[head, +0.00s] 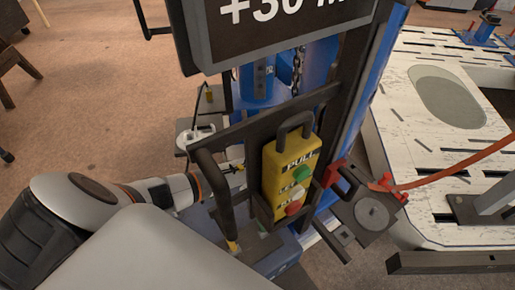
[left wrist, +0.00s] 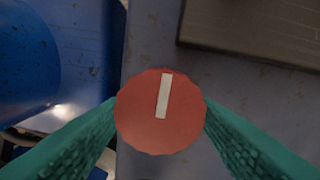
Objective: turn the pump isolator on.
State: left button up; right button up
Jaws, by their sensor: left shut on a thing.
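The pump isolator knob (left wrist: 140,122) is a round red disc with a white bar mark (left wrist: 164,96) in the left wrist view. The bar stands close to upright there, its top leaning slightly right. My left gripper (left wrist: 160,114) has its two green ribbed fingers on opposite sides of the knob and is shut on it. In the head view my left arm (head: 165,193) reaches in from the left to behind a dark bar. The knob and fingertips cannot be made out there. My right gripper is in neither view.
A yellow pendant (head: 272,183) with green and red buttons hangs right of my left arm. A dark bent handle (head: 216,190) stands close to the wrist. A sign (head: 285,30) hangs above. A slotted white table (head: 420,150) is at right. Open floor lies at left.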

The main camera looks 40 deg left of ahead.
pick_arm(q)
jog(key=shift+m, duration=0.3)
jog(key=m+b, duration=0.1)
jog(key=m, duration=0.3)
jog(key=m+b, duration=0.1)
jog(key=m, duration=0.3)
jog(key=shift+w+f+m, duration=0.1)
jog(key=shift+m, duration=0.3)
jog(key=m+b, duration=0.2)
jog(key=m, duration=0.3)
jog(key=shift+m+b, duration=0.85)
jog(key=shift+m, duration=0.85)
jog(key=o, duration=1)
